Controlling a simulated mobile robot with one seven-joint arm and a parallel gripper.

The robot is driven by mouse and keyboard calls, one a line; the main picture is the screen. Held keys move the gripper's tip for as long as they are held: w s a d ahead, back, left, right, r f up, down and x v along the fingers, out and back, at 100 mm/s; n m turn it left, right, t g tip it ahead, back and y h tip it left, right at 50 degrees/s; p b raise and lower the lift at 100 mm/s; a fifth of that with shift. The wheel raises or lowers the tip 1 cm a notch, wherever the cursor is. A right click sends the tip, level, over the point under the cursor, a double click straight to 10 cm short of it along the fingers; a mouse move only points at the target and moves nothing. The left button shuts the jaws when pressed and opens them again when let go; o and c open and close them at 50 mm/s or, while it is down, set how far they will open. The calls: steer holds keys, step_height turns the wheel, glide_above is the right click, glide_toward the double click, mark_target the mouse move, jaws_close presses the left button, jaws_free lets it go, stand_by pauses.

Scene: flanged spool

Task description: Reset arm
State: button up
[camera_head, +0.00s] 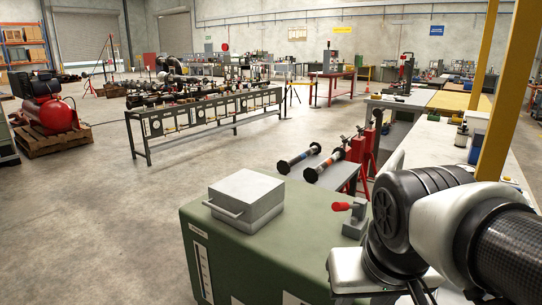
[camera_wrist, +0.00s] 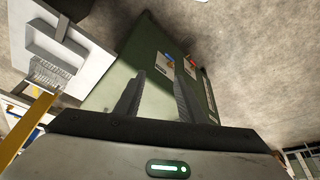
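Two flanged spools, dark with coloured bands, lie side by side on a low grey table in the head view: the left spool (camera_head: 298,159) and the right spool (camera_head: 325,164). My arm fills the lower right of the head view, well nearer than the spools, and my gripper's fingers are not clear there. In the wrist view my gripper (camera_wrist: 158,79) shows two dark fingers held apart with nothing between them. Beyond the fingers is the side of a green cabinet (camera_wrist: 152,40). No spool shows clearly in the wrist view.
The green cabinet (camera_head: 262,251) stands close in front, with a grey metal block (camera_head: 245,196) and a red-handled clamp (camera_head: 353,220) on top. A yellow post (camera_head: 508,95) rises at the right beside a long workbench (camera_head: 440,142).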

step_height(320, 180, up, 24)
steer(key=s+t+p, duration=0.1)
steer(key=p, duration=2.1)
steer(key=shift+s+f, duration=0.2)
steer(key=shift+s, duration=0.05)
